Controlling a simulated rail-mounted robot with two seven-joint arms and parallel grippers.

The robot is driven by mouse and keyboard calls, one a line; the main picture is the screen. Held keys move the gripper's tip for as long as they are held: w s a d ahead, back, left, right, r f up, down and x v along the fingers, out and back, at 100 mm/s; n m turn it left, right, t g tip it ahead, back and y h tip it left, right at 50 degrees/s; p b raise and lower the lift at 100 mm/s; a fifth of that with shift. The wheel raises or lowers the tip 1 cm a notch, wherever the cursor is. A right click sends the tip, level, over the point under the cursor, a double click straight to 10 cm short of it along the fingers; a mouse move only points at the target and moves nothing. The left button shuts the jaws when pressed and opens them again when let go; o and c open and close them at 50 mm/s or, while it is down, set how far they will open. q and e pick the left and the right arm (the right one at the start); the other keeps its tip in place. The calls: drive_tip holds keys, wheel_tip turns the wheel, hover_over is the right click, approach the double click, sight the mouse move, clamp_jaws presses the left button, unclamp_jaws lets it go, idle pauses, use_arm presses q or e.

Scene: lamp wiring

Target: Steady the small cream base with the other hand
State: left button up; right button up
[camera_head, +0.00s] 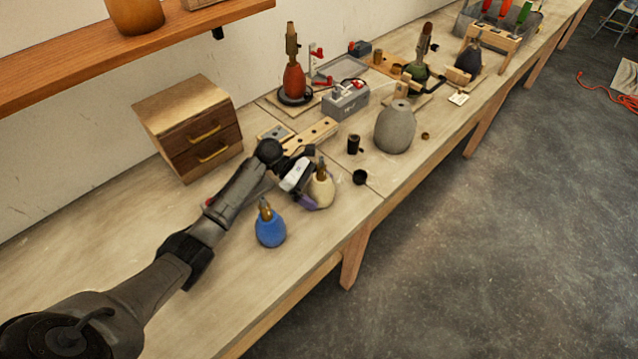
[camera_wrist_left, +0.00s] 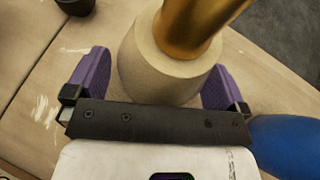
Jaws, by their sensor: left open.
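The small cream base (camera_head: 324,190) stands on the workbench, with a brass neck (camera_head: 321,168) rising from its top. My left gripper (camera_head: 314,199) is at the cream base, its purple fingers low down beside it. In the left wrist view the cream base (camera_wrist_left: 150,62) sits between the two spread purple fingers of my left gripper (camera_wrist_left: 157,88), one on each side. The gripper is open; whether either finger touches the base is not clear. The brass neck (camera_wrist_left: 196,25) leans across the top of that view. My right gripper is not in view.
A blue base (camera_head: 270,228) stands close in front of my left gripper and shows at the right of the wrist view (camera_wrist_left: 285,145). A black cup (camera_head: 360,177) and a grey vase (camera_head: 395,128) stand to the right. A drawer box (camera_head: 190,125) stands behind my arm.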

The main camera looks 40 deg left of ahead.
use_arm(q)
drive_tip(key=shift+d+f, duration=0.1)
drive_tip(key=c, duration=0.8)
idle(0.3)
drive_tip(key=o, duration=0.4)
drive_tip(key=c, duration=0.5)
